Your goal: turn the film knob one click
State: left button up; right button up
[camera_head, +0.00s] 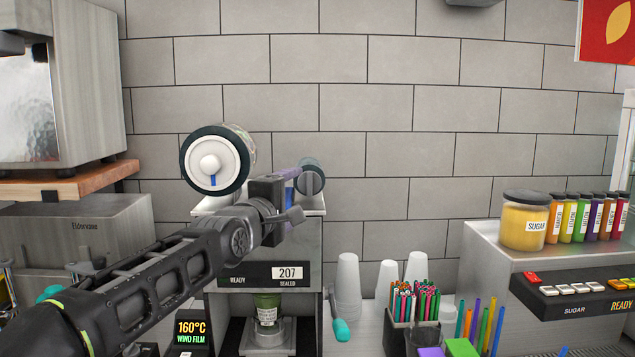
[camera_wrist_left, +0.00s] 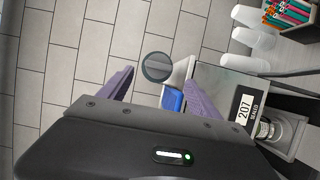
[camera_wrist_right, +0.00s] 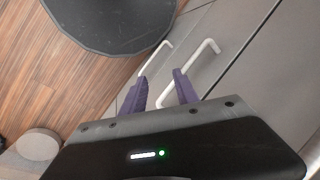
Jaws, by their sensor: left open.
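The cup sealer (camera_head: 300,250) stands against the tiled wall, its display reading 207 SEALED. A round grey knob (camera_head: 312,180) with a raised ridge sits at its top right; the ridge is near upright in the head view. In the left wrist view the knob (camera_wrist_left: 158,67) shows between the fingertips, apart from both fingers. A film roll (camera_head: 212,162) with a white hub and a blue mark is at the top left. My left gripper (camera_head: 297,193) is open and empty at the knob. My right gripper (camera_wrist_right: 160,76) is open and empty, away from the sealer.
A green cup (camera_head: 267,307) stands in the sealer's bay. White cup stacks (camera_head: 348,280), a straw holder (camera_head: 408,310) and a sugar dispenser (camera_head: 565,260) are to the right. Below my right gripper are a dark round surface (camera_wrist_right: 110,18) and cabinet handles (camera_wrist_right: 190,75).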

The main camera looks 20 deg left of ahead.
aim_at(308, 186)
pick_arm(q)
jog(key=w, duration=0.7)
jog(key=shift+w+a+r, duration=0.1)
jog(key=shift+w+a, duration=0.15)
dwell(0.3)
jog(key=shift+c, duration=0.4)
jog(key=c, duration=1.3)
jog(key=shift+m, duration=0.3)
